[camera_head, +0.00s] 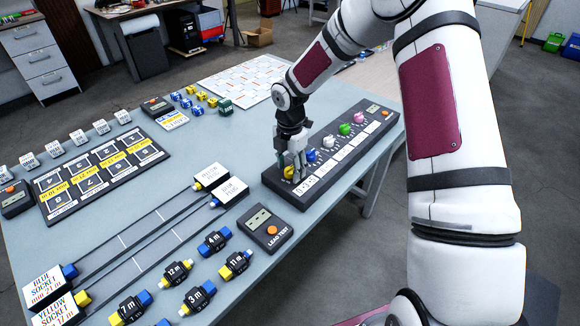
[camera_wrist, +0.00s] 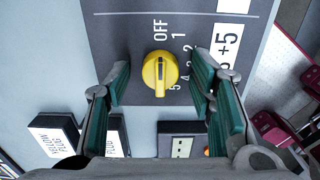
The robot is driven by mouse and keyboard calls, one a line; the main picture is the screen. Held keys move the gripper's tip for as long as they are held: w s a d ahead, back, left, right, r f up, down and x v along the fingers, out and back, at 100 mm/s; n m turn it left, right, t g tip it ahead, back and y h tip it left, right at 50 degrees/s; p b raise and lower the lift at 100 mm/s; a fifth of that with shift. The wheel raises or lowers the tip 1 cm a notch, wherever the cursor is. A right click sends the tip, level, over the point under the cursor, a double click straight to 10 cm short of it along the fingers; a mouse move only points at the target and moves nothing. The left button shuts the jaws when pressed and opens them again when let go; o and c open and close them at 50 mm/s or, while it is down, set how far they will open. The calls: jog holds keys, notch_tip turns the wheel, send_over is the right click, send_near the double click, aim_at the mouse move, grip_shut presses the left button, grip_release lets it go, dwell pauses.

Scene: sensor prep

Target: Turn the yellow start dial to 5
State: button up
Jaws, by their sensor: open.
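The yellow start dial (camera_head: 288,172) sits at the near left end of the dark dial panel (camera_head: 316,190). In the wrist view the yellow dial (camera_wrist: 160,72) has its ridge nearly upright, between OFF above and the area beside the 5 below. I cannot tell for certain which ridge end is the pointer. The numbers 1 to 5 run down its right side. My gripper (camera_head: 296,150) is above the dial, pointing down. In the wrist view its green-padded fingers (camera_wrist: 160,85) are open, one on each side of the dial with gaps between.
Blue, white, green and pink dials (camera_head: 344,129) continue along the panel. A lead tester (camera_head: 266,230) stands left of it. Yellow and blue plugs (camera_head: 211,177) and several black cable blocks (camera_head: 214,242) lie nearby. A white grid board (camera_head: 243,79) is at the back.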

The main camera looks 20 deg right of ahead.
jog(key=c, duration=1.2)
jog(key=shift+o, duration=0.2)
